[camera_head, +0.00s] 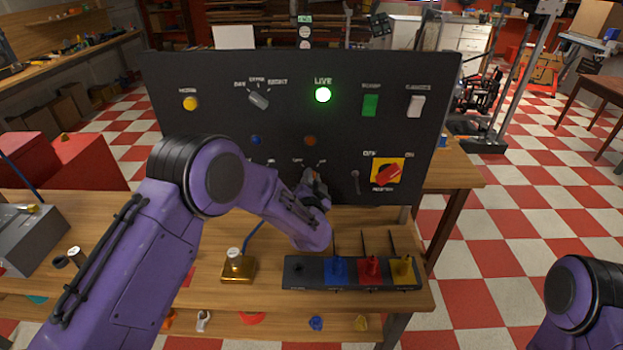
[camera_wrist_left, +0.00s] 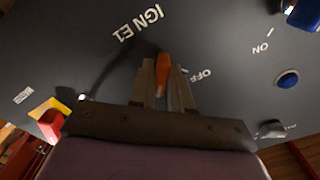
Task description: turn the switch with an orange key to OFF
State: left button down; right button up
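The orange key (camera_wrist_left: 162,75) stands out from the dark panel near the letters IGN E1 and OFF in the left wrist view. My left gripper (camera_wrist_left: 164,80) has one finger on each side of the key, close against it. In the head view my left gripper (camera_head: 314,182) is at the lower middle of the panel (camera_head: 210,125) and hides most of this switch. OFF and ON letters show just above it. Which mark the key points to cannot be made out. My right gripper is outside the view; only part of my right arm shows at the lower right.
The red MASTER switch (camera_head: 387,174) on a yellow plate is to the right. A green light (camera_head: 323,95) under LIVE is lit. A box with coloured parts (camera_head: 300,272) and a brass-coloured block (camera_head: 238,268) stand on the wooden bench below the panel.

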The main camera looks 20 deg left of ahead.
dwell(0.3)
pick_arm(q)
jog(key=n+b, duration=0.2)
jog(key=n, duration=0.1)
jog(key=shift+a+n, duration=0.1)
jog(key=shift+n, duration=0.3)
jog(key=n+b, duration=0.3)
jog(key=n, duration=0.1)
jog(key=shift+a+n, duration=0.1)
jog(key=shift+n, duration=0.2)
jog(key=n+b, duration=0.3)
jog(key=n, duration=0.1)
jog(key=shift+s+a+f, duration=0.1)
jog(key=shift+n+b, duration=0.85)
jog(key=shift+n, duration=0.85)
jog(key=c, duration=1.2)
grip_release()
jog(key=shift+o, duration=0.2)
